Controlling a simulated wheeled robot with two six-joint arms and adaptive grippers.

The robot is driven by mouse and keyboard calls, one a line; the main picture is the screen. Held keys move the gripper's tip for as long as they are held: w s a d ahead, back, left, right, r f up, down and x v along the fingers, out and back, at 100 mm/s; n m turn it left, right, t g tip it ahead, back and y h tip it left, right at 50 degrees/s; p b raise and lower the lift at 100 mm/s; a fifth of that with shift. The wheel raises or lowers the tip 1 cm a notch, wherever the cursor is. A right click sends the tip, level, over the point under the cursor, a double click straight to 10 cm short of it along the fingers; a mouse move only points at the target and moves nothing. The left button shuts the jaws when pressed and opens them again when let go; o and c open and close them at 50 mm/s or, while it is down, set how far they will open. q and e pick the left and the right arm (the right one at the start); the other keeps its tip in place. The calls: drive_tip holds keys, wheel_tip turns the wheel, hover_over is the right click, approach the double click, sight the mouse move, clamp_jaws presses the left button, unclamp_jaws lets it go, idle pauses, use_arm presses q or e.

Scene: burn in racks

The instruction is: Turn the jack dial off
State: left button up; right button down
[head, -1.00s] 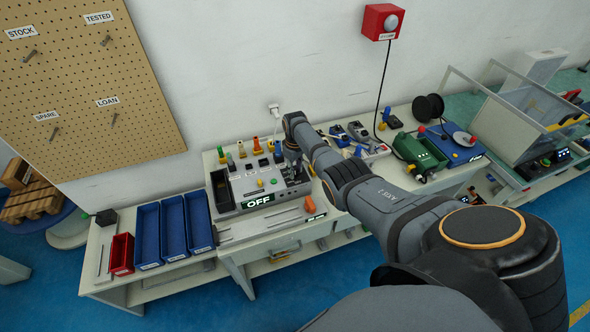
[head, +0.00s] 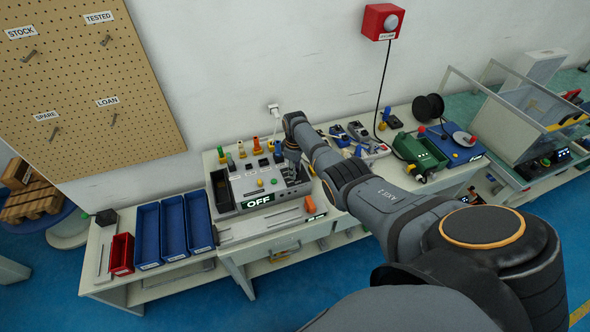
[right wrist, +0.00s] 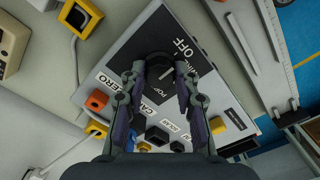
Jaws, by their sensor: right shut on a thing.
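The jack dial is a black round knob (right wrist: 157,62) on the grey test box (head: 225,199); the same box panel shows in the right wrist view (right wrist: 128,63). The label OFF is printed beside the knob. My right gripper (right wrist: 158,76) has one finger on each side of the knob and is shut on it. In the head view my right gripper (head: 294,170) reaches down at the box's right end, and the knob is hidden behind it. The box's front display (head: 257,201) reads OFF. My left gripper is not in view.
Blue bins (head: 173,227) and a red bin (head: 121,254) stand left of the box. Coloured plugs stand behind it. An orange block (head: 310,205) lies in front on the bench. A green unit (head: 419,151) stands further right.

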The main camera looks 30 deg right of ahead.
drive_tip(key=c, duration=1)
unclamp_jaws()
wheel_tip(320, 180, up, 12)
